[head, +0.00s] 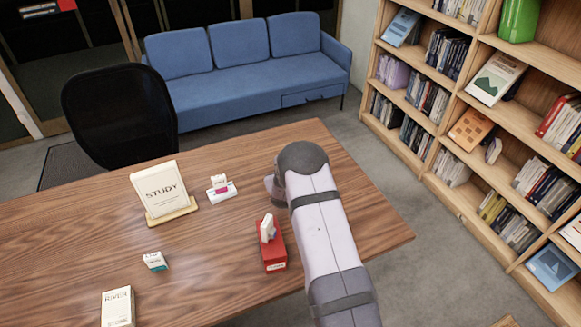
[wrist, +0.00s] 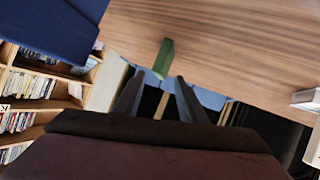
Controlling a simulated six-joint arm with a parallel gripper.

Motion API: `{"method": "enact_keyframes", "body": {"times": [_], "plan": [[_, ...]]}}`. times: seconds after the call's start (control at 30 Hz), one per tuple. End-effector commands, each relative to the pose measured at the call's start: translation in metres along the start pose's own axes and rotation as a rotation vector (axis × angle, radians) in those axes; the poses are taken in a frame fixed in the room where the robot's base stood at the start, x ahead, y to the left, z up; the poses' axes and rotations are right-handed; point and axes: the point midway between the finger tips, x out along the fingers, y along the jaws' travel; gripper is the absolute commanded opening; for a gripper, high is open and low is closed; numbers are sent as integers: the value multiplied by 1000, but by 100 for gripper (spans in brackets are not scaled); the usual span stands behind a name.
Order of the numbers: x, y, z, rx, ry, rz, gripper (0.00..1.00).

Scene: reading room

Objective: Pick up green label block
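A plain green block (wrist: 163,59) shows in the wrist view at the table's edge, ahead of my gripper (wrist: 158,80). Its two dark fingers are apart, and the block appears beyond the gap between their tips, so contact cannot be told. I do not see this green block in the head view, where my arm covers part of the table. A small white block with a teal-green band (head: 155,261) stands at the left of the table in the head view, well away from my gripper. I cannot tell which block bears the green label.
The wooden table (head: 215,275) also holds a red block with a white piece (head: 273,245), a white block with a pink band (head: 221,189), a STUDY sign (head: 159,192) and a white box (head: 118,307). A chair (head: 118,115), blue sofa (head: 240,85) and bookshelf (head: 430,175) surround it.

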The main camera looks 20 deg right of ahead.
Motion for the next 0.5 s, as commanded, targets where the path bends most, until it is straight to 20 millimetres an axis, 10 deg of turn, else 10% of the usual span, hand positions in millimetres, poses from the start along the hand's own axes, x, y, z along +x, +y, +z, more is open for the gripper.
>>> {"method": "enact_keyframes", "body": {"times": [0.5], "plan": [[19,0,0,0,0,0,37]]}}
